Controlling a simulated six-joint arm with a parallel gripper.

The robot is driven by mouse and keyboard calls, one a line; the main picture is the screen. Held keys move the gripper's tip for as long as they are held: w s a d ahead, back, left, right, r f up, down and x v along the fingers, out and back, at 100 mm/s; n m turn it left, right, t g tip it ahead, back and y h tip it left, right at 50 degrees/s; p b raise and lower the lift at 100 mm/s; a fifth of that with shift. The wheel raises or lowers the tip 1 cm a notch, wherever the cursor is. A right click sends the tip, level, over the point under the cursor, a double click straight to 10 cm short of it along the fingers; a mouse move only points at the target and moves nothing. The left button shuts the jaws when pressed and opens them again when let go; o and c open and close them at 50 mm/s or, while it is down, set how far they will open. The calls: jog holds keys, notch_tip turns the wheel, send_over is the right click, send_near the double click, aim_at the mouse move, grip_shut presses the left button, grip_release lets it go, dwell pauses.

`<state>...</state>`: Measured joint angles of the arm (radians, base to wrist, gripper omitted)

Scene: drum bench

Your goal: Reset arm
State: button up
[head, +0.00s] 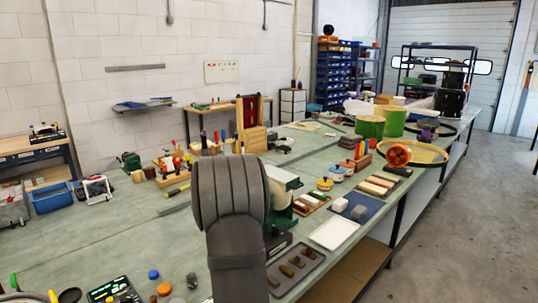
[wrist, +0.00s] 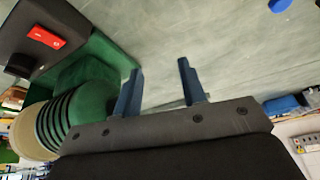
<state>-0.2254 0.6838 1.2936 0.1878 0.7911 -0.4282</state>
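My gripper (wrist: 160,67) shows in the wrist view with its two blue-grey fingers apart and only bare bench top between them. It is open and holds nothing. In the head view my grey arm stands in the front middle and the gripper is hidden behind it. A green machine (wrist: 95,75) with a ribbed round drum lies close to the left finger in the wrist view; I cannot tell if they touch. The machine also shows in the head view (head: 281,218), partly covered by my arm.
A dark tray of small pieces (head: 296,268) and a white tray (head: 334,233) lie to the right. Green drums (head: 369,127) and an orange wheel (head: 398,154) stand farther back.

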jog(key=s+d+m, duration=0.1)
jog(key=s+d, duration=0.2)
jog(key=d, duration=0.4)
jog(key=s+d+f+m+h, duration=0.1)
jog(key=s+d, duration=0.2)
jog(key=d, duration=0.4)
jog(key=shift+d+f, duration=0.2)
jog(key=shift+f, duration=0.1)
jog(key=shift+s, duration=0.1)
jog(key=w+a+r+n, duration=0.1)
jog(key=w+a, duration=0.2)
jog(key=a, duration=0.7)
jog(key=w+a+r+n+y, duration=0.1)
jog(key=w+a, duration=0.3)
jog(key=a, duration=0.6)
jog(key=shift+w+a+n, duration=0.2)
jog(key=shift+a+n, duration=0.05)
jog(key=shift+n, duration=0.15)
jog(key=shift+r, duration=0.1)
